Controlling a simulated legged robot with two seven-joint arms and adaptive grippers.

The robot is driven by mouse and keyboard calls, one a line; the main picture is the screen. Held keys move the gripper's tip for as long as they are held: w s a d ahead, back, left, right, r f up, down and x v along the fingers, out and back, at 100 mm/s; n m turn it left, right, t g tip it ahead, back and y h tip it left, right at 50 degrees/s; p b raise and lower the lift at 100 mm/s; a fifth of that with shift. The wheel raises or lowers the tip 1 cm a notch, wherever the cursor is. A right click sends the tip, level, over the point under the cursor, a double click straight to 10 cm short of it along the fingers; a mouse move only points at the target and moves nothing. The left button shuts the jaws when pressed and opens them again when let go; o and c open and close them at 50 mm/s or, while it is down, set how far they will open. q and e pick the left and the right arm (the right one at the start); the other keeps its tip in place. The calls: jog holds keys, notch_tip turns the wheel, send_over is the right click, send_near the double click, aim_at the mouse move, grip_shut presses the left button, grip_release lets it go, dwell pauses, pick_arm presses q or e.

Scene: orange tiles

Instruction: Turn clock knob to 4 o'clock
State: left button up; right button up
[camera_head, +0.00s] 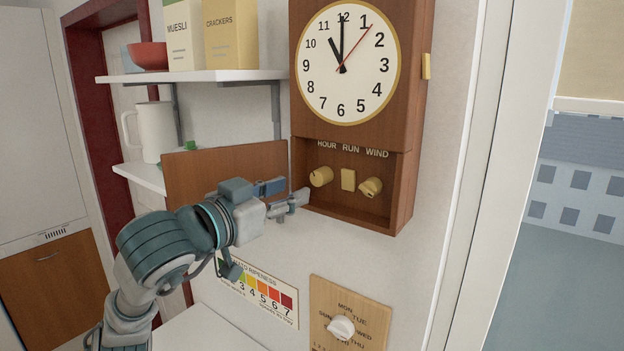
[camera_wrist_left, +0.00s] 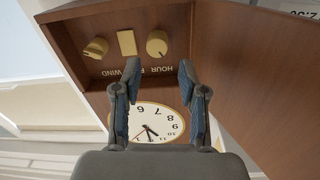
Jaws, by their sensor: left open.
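The wooden wall clock has a white dial (camera_head: 348,64); its short hand points near 11, its long hand at 12, and a thin red hand near 1. Below the dial is an open recess with a round brass HOUR knob (camera_head: 321,177), a rectangular RUN piece (camera_head: 348,180) and a WIND knob (camera_head: 370,187). My left gripper (camera_head: 301,197) is at the recess's lower left edge, below and left of the HOUR knob. In the left wrist view my left gripper (camera_wrist_left: 160,72) is open and empty; the HOUR knob (camera_wrist_left: 157,44) appears beyond and between its fingertips, apart from them. My right gripper is not seen.
The open wooden door (camera_head: 225,175) stands out left of the recess, beside my left gripper. Shelves (camera_head: 190,76) with boxes, a red bowl (camera_head: 149,56) and a white jug (camera_head: 155,130) are farther left. A weekday dial panel (camera_head: 340,328) is below the clock.

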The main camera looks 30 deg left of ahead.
aim_at(315, 178)
pick_arm(q)
jog(key=w, duration=0.3)
jog(key=w+d, duration=0.1)
jog(key=w, duration=0.1)
jog(key=shift+w+d+r+p, duration=0.15)
jog(key=shift+w+p, duration=0.15)
jog(key=shift+w, duration=0.8)
jog(key=shift+s+a, duration=0.1)
jog(key=shift+a, duration=0.15)
jog(key=shift+s+d, duration=0.1)
jog(key=shift+d, duration=0.05)
grip_shut()
